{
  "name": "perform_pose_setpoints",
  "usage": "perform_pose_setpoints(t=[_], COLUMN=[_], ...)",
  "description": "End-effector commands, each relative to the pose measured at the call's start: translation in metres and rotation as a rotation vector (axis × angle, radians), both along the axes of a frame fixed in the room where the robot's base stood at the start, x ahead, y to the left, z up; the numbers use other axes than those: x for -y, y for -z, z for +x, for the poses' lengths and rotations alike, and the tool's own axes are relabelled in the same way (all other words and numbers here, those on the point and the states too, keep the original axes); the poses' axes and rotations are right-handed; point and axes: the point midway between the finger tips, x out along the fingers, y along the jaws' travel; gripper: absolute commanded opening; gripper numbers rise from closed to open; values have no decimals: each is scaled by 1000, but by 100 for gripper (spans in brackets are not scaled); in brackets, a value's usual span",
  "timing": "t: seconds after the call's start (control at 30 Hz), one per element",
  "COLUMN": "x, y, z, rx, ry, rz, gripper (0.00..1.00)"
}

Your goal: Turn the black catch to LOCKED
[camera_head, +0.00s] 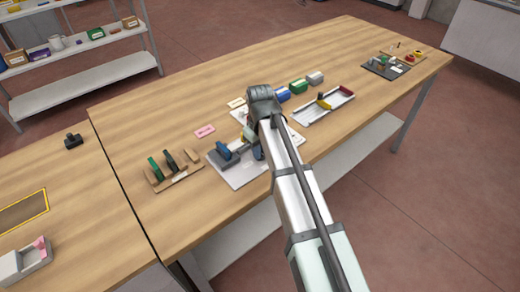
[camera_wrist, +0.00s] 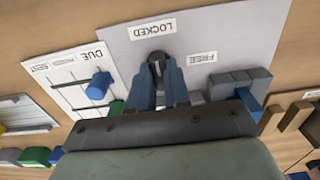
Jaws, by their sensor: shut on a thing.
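The black catch (camera_wrist: 156,60) is on a light grey plate (camera_wrist: 225,30) in the wrist view. A LOCKED label (camera_wrist: 152,29) lies just beyond it, and a FREE label (camera_wrist: 203,58) lies to its right. My gripper (camera_wrist: 158,75) has its blue fingers shut on the catch, one on each side. The fingers cover part of the catch, so its exact pointing direction is hard to tell. In the head view the plate (camera_head: 238,178) shows beside my arm, and my wrist hides the catch.
A wooden rack (camera_head: 175,178), a pink label (camera_head: 205,131) and a white tray (camera_head: 325,106) share the wooden table (camera_head: 130,130).

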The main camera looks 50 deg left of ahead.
Motion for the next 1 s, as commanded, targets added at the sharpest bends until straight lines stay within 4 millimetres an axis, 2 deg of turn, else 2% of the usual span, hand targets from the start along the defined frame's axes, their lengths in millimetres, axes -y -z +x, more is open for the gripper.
perform_pose_setpoints(t=[0.5,0.53,0.77,0.8,1.0], x=[1,1,0,0,0], y=[1,1,1,1,0], z=[0,0,0,0,0], rx=[-1,-1,-1,-1,0], ry=[-23,-23,-21,-21,-20], rz=[-2,-2,-1,-1,-1], gripper=[0,18,40,43,43])
